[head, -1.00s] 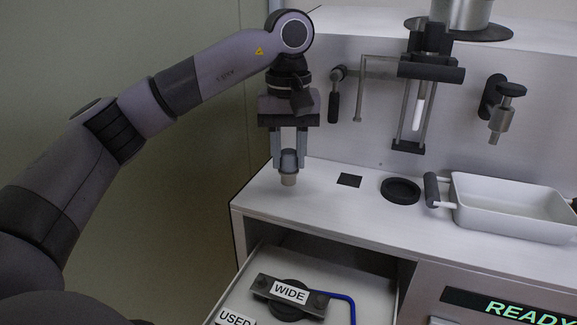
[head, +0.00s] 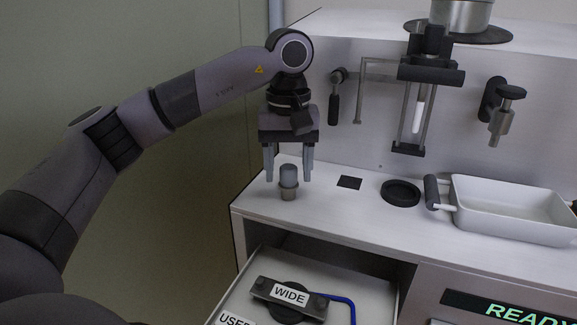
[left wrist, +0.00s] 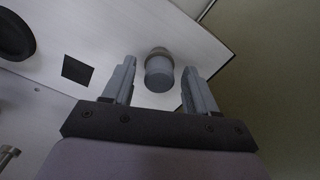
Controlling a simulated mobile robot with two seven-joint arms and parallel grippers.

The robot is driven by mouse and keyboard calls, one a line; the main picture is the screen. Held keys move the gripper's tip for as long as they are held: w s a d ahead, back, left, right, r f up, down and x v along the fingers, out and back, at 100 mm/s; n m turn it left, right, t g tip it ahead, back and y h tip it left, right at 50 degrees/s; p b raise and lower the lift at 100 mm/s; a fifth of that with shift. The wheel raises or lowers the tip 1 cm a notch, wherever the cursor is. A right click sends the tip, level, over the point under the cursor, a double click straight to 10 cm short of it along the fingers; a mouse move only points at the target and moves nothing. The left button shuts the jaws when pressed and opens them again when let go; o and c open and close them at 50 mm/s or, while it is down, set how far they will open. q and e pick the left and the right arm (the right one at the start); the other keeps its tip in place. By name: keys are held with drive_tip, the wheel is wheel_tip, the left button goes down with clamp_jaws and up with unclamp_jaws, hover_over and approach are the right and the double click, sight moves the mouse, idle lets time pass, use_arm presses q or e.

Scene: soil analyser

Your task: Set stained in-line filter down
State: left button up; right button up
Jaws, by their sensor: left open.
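The in-line filter (head: 289,182), a small grey cylinder with a paler tan lower part, stands upright on the left end of the white counter (head: 330,205). My left gripper (head: 288,176) is open, with one finger on each side of the filter and a gap to each. In the left wrist view the filter (left wrist: 158,70) shows between and beyond the spread fingertips (left wrist: 158,72). I cannot make out a stain on it. My right gripper is not in view.
A black square (head: 349,182), a black ring (head: 400,191) and a white tray (head: 515,209) lie to the right on the counter. Below, an open drawer (head: 388,290) holds a part labelled WIDE (head: 290,294). The counter's left edge is close to the filter.

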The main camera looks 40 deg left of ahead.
sight(288, 167)
use_arm(q)
wheel_tip(288, 167, up, 12)
drive_tip(key=p, duration=0.2)
drive_tip(key=shift+p, duration=0.4)
idle(0.4)
